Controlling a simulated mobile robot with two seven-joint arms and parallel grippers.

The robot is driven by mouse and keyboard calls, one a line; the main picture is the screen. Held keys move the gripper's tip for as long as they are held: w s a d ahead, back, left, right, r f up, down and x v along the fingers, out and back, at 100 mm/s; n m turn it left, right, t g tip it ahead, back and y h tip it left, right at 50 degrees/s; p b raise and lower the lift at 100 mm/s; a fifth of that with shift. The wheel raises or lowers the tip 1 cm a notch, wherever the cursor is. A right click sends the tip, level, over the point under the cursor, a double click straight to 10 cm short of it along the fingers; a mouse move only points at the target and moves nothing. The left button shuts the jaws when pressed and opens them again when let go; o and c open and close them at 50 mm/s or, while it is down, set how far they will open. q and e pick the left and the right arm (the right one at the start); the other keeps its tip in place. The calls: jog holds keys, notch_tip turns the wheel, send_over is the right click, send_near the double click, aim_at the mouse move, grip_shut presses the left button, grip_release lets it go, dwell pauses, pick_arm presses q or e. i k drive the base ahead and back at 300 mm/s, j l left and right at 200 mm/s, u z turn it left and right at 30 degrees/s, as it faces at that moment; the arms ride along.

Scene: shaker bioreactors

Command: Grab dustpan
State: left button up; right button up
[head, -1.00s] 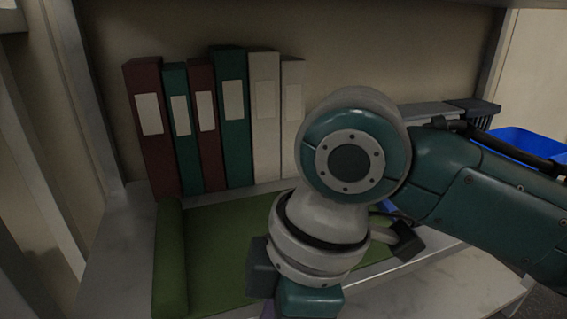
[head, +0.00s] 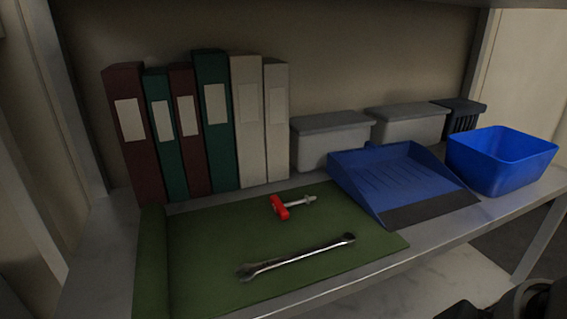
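The blue dustpan (head: 385,180) lies on the shelf, right of the middle in the head view. Its dark front lip points toward the shelf's front edge, and its left side borders the green mat. It is fully in sight, with nothing holding it. Neither of my grippers shows. A dark, rounded part at the bottom right corner is cut off by the frame, and I cannot tell what it is.
A blue bin (head: 499,163) stands right of the dustpan. Grey-lidded boxes (head: 330,145) stand behind it. The green mat (head: 215,240) bears a wrench (head: 297,257) and a red-handled tool (head: 283,208). Several binders (head: 210,125) stand at the back left.

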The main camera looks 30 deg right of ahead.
aim_at(402, 184)
jog(key=k+l+z, duration=0.1)
jog(key=l+z, duration=0.35)
jog(key=l, duration=0.15)
jog(key=l+z, duration=0.45)
jog(key=l, duration=0.1)
